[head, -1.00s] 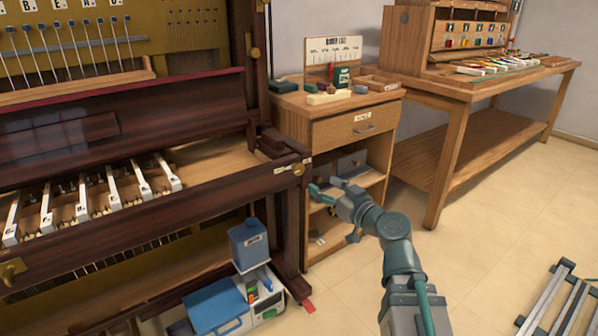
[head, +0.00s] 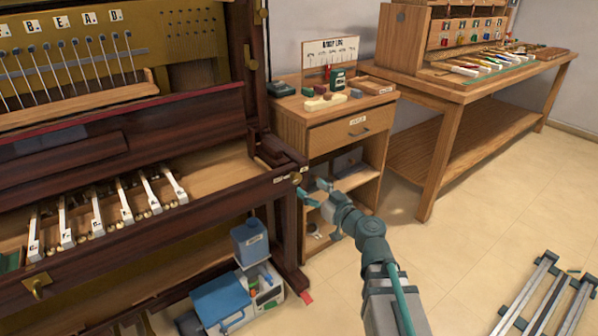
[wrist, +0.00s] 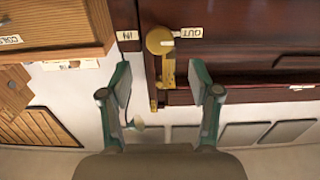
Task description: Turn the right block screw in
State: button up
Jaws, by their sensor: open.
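The right block screw (head: 297,178) is a round brass knob on the front of the dark wooden block at the right end of the piano's keybed. In the wrist view the screw (wrist: 159,40) has a pale mark on its right side and a brass plate below it. A label "IN" (wrist: 128,35) is on its left and "OUT" (wrist: 189,32) on its right. My gripper (head: 313,193) is open and empty, just in front of the screw. In the wrist view my gripper (wrist: 160,82) has its fingers apart, with the screw beyond them, untouched.
A wooden cabinet (head: 350,134) stands close right of the piano. A workbench (head: 470,92) is further right. A blue container (head: 250,242) and a white-and-blue box sit below the keybed. Metal rails (head: 550,295) lie on the floor at right. The floor between is clear.

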aim_at(298, 179)
jog(key=x, duration=0.6)
jog(key=shift+w+a+f, duration=0.1)
jog(key=shift+w+a, duration=0.15)
jog(key=shift+w, duration=0.05)
jog(key=shift+c, duration=0.3)
jog(key=c, duration=1.1)
